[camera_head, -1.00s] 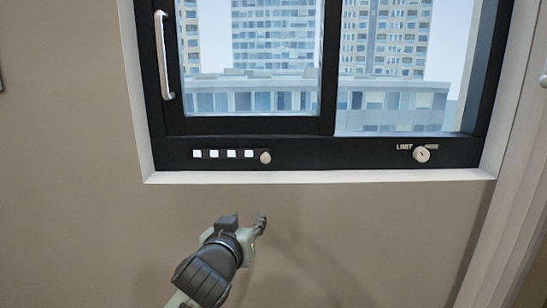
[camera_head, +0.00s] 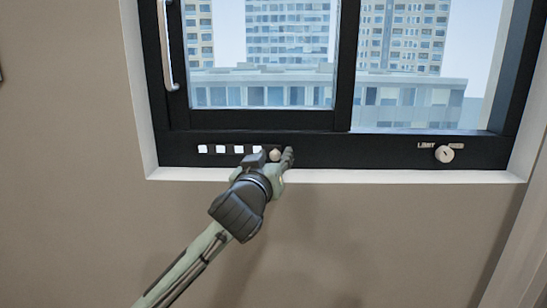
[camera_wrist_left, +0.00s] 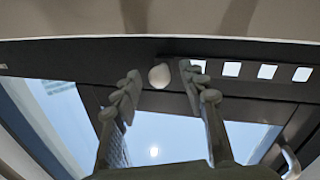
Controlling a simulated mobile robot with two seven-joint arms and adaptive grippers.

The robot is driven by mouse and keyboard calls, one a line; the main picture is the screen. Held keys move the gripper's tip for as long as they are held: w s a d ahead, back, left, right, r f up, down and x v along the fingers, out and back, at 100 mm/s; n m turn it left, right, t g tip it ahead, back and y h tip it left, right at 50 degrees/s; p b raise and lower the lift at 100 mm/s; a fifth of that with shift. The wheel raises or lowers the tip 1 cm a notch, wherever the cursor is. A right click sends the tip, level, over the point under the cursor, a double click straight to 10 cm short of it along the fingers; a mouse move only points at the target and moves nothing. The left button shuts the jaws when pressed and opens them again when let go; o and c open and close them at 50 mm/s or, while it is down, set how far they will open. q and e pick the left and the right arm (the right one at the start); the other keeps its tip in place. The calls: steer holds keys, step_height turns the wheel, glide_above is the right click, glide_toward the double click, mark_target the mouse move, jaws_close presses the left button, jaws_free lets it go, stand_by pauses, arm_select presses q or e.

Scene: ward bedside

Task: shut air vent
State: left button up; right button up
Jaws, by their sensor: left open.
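The air vent is a row of several small white slots (camera_head: 219,149) in the black lower window frame. A round pale knob (camera_head: 275,155) sits just right of the slots. In the left wrist view the knob (camera_wrist_left: 159,76) lies between my fingers, and the slots (camera_wrist_left: 249,70) are to the right. My left gripper (camera_head: 274,155) is open, its fingers on either side of the knob in the picture. I cannot tell whether they touch it. The slots look white and uncovered. My right gripper is not in view.
A second round knob (camera_head: 444,154) marked LIMIT is on the frame at the right. A silver handle (camera_head: 166,45) stands on the sliding sash at the left. The white sill edge (camera_head: 400,177) runs below the frame, with bare wall beneath.

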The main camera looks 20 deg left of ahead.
arm_select(q)
jaws_close()
stand_by(0.3)
steer(key=shift+s+a, duration=0.1)
steer(key=shift+a, duration=0.25)
steer(key=shift+s+a+f+p, duration=0.1)
steer(key=shift+s+a+p, duration=0.05)
steer(key=shift+a, duration=0.3)
steer(key=shift+s+a+p, duration=0.1)
steer(key=shift+a+p, duration=0.05)
steer(key=shift+a, duration=0.25)
steer(key=shift+c, duration=2.2)
jaws_free()
steer(key=o, duration=0.4)
steer(key=shift+a, duration=0.15)
steer(key=shift+o, duration=0.2)
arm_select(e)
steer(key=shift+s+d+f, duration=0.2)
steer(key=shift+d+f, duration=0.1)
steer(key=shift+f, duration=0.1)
